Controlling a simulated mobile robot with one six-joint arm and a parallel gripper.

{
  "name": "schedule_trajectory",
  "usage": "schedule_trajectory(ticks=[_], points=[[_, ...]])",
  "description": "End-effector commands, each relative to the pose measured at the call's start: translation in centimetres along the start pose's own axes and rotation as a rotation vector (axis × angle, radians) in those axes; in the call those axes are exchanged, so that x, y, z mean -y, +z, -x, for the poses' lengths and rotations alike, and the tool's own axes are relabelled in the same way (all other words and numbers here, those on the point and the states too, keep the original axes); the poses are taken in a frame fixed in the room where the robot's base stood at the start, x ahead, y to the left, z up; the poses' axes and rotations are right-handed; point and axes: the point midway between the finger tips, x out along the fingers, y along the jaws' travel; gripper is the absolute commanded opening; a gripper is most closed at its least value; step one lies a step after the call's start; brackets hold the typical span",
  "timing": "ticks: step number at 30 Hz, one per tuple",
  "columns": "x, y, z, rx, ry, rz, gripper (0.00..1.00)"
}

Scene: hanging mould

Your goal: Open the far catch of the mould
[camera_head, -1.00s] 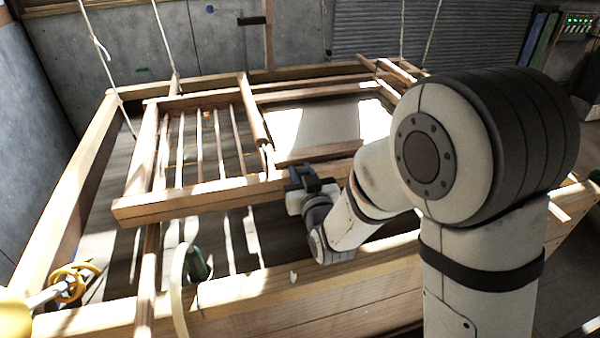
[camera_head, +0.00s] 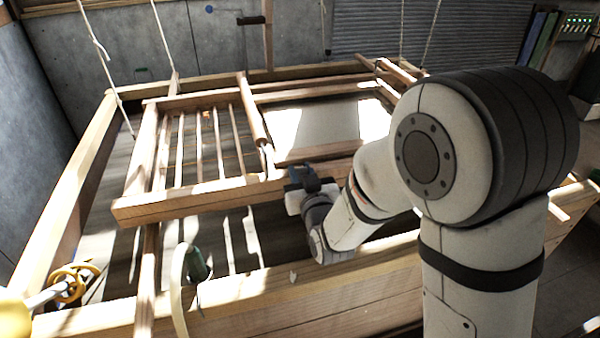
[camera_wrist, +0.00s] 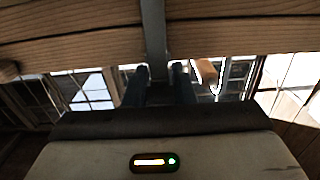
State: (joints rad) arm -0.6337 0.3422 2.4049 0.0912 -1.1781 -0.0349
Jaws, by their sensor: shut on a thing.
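The mould is a slatted wooden frame (camera_head: 185,205) hung over a wooden-sided vat. My gripper (camera_head: 310,180) is at the right end of the mould's near rail, low against the wood. In the wrist view, the two dark fingers of my gripper (camera_wrist: 159,82) stand close on either side of a narrow grey metal strip, which I take for the catch (camera_wrist: 153,35). The strip runs up across the wooden rails (camera_wrist: 80,45). The grip itself is partly hidden by the fingers, and the catch is too small to make out in the head view.
The vat's near wooden edge (camera_head: 310,290) runs below my arm. Ropes (camera_head: 105,60) hang at the left and back. A white sheet (camera_head: 325,128) lies behind the rail. A green-topped item (camera_head: 197,265) and a pale hose (camera_head: 177,285) stand at the front left.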

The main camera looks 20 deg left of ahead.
Motion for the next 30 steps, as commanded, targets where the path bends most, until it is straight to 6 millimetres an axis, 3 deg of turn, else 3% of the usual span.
schedule_trajectory(ticks=[5,6,13,23,30], points=[[0.1,0.1,0.0,0.002,-0.002,0.000,0.00],[0.1,0.1,0.0,0.002,-0.002,0.000,0.24],[0.1,0.1,0.0,0.001,-0.002,0.000,0.43],[0.1,0.1,0.5,0.000,-0.002,0.000,0.43],[0.1,0.3,3.9,-0.001,-0.002,0.000,0.43]])
